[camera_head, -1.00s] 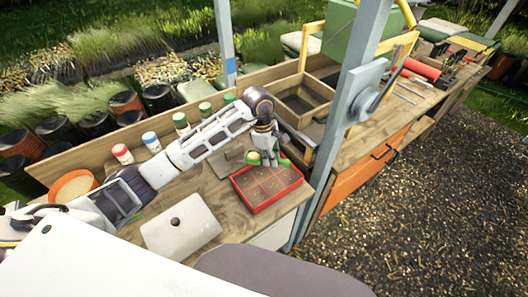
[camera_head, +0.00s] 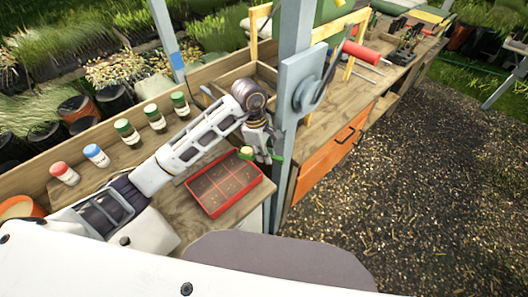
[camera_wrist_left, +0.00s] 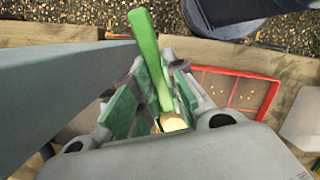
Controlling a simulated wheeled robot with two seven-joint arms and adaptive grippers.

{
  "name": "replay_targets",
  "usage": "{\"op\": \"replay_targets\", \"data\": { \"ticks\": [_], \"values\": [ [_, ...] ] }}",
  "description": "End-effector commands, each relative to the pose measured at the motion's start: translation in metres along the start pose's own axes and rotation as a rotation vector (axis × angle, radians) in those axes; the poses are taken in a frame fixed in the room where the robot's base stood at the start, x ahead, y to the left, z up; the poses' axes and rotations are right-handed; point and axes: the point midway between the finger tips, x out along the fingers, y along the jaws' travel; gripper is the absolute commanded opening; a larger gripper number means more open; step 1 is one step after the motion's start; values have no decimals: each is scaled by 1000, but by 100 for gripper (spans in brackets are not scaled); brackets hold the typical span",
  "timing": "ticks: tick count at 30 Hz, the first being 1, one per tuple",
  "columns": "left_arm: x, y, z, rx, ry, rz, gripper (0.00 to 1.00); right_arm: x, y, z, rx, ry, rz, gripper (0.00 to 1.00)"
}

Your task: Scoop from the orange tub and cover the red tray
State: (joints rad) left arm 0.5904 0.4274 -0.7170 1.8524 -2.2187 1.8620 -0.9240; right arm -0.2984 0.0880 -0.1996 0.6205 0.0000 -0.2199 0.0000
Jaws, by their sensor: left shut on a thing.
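The red tray (camera_head: 240,200) lies on the wooden bench, divided into compartments with brown soil and small pale seeds showing. It also shows at the right of the left wrist view (camera_wrist_left: 272,95). My left gripper (camera_head: 262,152) is off the tray's far right corner, close to the grey post. It is shut on a green scoop (camera_wrist_left: 148,45), whose green part points away from the jaws, with a pale yellow round end (camera_wrist_left: 174,122) between the fingers. I cannot tell whether the scoop holds anything. The orange tub (camera_head: 38,208) is at the left edge, partly cut off. My right gripper is not in view.
The grey post (camera_head: 293,110) with a metal bracket stands just right of my left gripper. Several lidded jars (camera_head: 127,131) line the bench's back. A wooden crate (camera_head: 225,78) stands behind the gripper. An orange drawer (camera_head: 332,150) is beyond the post.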

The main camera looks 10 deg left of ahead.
Motion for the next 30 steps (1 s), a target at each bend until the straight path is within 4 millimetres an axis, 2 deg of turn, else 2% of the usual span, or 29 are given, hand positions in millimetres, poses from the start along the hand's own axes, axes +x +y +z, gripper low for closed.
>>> {"op": "replay_targets", "data": {
  "ticks": [11,30],
  "values": [
    [0,0,0,-1,-12,-1,0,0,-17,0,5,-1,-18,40],
    [5,0,-12,-4,-249,-1,0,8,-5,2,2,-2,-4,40]
  ]
}}
